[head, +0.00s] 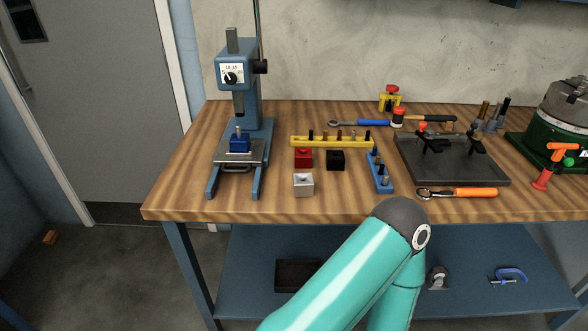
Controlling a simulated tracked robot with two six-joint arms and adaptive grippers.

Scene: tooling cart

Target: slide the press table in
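The blue press (252,105) stands at the left end of the wooden bench, with a dial on its head and its two feet pointing to the front. Its grey press table (225,157) lies low between the feet and reaches forward of the column. A thin handle (236,169) is at the table's front edge. A blue block (240,146) with a small pin on top sits on the table, below the press ram (239,104). Neither gripper shows.
Right of the press are a yellow rack (318,142), red (303,159), black (335,161) and silver (303,184) blocks, and a blue rack (377,172). A dark fixture plate (465,172) is farther right. Bare wood (180,190) lies left of the press.

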